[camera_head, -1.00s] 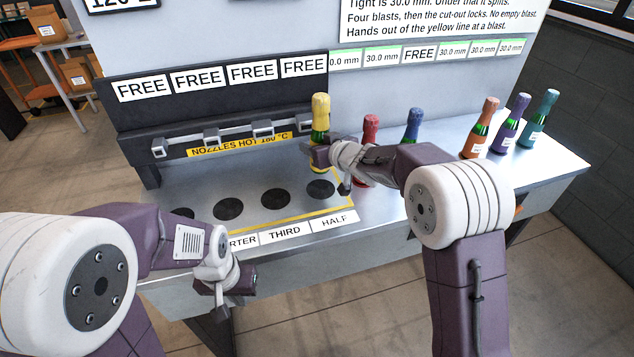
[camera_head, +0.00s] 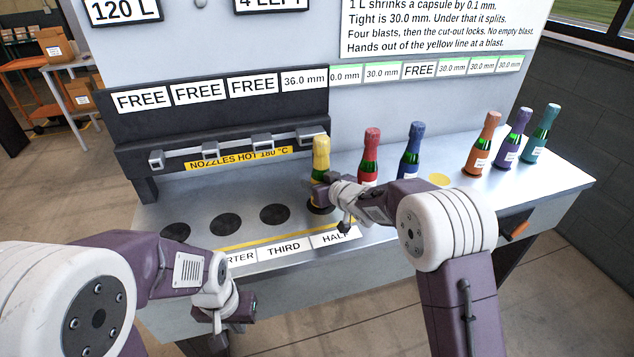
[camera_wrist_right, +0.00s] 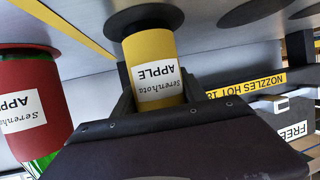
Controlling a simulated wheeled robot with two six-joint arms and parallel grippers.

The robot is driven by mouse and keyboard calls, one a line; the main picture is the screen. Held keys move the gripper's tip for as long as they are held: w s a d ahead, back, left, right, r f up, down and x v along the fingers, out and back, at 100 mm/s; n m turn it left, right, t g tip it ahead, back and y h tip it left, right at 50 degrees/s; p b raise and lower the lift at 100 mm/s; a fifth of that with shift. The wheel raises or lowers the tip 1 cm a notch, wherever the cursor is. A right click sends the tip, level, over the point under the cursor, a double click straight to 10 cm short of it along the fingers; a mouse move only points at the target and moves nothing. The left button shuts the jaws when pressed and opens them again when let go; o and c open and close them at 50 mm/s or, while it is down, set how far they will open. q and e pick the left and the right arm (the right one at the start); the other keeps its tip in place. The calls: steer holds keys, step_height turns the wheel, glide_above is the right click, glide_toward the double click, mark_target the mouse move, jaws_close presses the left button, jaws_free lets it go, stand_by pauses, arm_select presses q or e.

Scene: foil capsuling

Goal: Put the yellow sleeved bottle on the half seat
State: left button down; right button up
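The yellow sleeved bottle (camera_head: 321,155) has a yellow foil top, a green neck and a yellow lower body. It stands upright at the half seat (camera_head: 318,209), a dark disc above the HALF label (camera_head: 335,236). The right wrist view shows its yellow body (camera_wrist_right: 152,62) with an APPLE label, its base at the black disc (camera_wrist_right: 145,14). My right gripper (camera_head: 322,190) has its fingers (camera_wrist_right: 160,95) on both sides of the body, apparently touching it. My left gripper (camera_head: 222,308) hangs at the bench's front edge, away from the bottle; its fingers are unclear.
A red bottle (camera_head: 369,160) and a blue bottle (camera_head: 411,150) stand just right of my right gripper. Orange (camera_head: 481,145), purple (camera_head: 512,137) and teal (camera_head: 541,133) bottles stand further right. Hot nozzles (camera_head: 261,141) run behind the seats. The other dark seats (camera_head: 226,224) are empty.

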steer(key=o, duration=0.4)
steer(key=shift+r, duration=0.15)
steer(key=v, duration=1.2)
steer(key=shift+p, duration=0.35)
